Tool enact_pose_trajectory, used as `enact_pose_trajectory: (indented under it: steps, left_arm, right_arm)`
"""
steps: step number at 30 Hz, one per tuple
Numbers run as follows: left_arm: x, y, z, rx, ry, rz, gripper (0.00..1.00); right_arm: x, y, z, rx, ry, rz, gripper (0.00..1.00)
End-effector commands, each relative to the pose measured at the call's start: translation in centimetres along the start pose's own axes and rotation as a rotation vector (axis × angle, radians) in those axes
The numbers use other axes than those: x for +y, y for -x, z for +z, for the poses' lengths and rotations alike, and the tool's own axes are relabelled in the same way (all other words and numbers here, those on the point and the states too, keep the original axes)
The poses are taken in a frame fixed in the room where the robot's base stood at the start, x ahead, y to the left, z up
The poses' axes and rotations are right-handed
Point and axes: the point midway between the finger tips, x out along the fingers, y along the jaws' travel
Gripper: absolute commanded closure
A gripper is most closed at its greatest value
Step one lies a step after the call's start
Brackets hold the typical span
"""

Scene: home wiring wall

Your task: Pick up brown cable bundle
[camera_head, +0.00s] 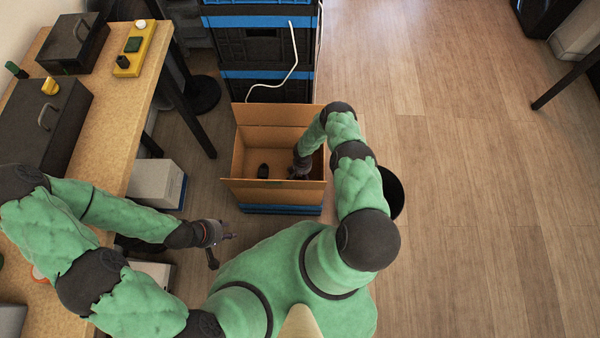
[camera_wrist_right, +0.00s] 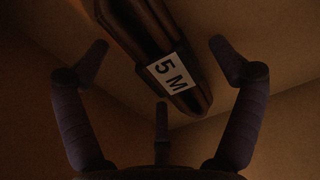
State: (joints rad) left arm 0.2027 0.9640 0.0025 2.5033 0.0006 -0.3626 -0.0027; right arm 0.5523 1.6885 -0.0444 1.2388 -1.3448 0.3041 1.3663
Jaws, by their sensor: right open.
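The brown cable bundle (camera_wrist_right: 155,55) shows in the right wrist view with a white "5 M" label. It lies inside an open cardboard box (camera_head: 280,113). My right gripper (camera_wrist_right: 160,80) is open, with its fingers spread on either side of the bundle and no finger visibly closed on it. In the head view my right gripper (camera_head: 300,168) reaches down inside the box near its right wall. My left gripper (camera_head: 226,240) is open and empty, outside the box.
Stacked black and blue crates (camera_head: 265,50) with a white cable (camera_head: 289,72) stand behind the box. A wooden workbench (camera_head: 118,125) with dark cases is at the left. A black bin (camera_head: 392,190) is right of the box.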

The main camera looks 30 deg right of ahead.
Motion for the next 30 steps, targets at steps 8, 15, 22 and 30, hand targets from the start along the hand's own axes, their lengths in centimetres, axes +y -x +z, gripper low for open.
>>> enact_pose_trajectory:
  steps: [8,15,22,30]
  left_arm:
    - [-0.1,-0.1,0.0,0.000,0.000,0.000,0.60]
    - [-0.1,-0.1,0.0,0.000,0.000,0.000,0.60]
    - [-0.1,-0.1,0.0,0.000,0.000,0.000,0.60]
    - [0.3,0.7,0.0,0.000,0.000,0.000,0.60]
  right_arm:
    - [0.0,-0.2,0.0,0.001,0.000,0.000,0.07]
    - [0.0,-0.2,0.0,0.001,0.000,0.000,0.63]
    - [0.0,-0.2,-0.1,0.001,0.000,0.000,0.76]
    - [0.0,1.0,-0.1,0.002,0.001,0.000,0.77]
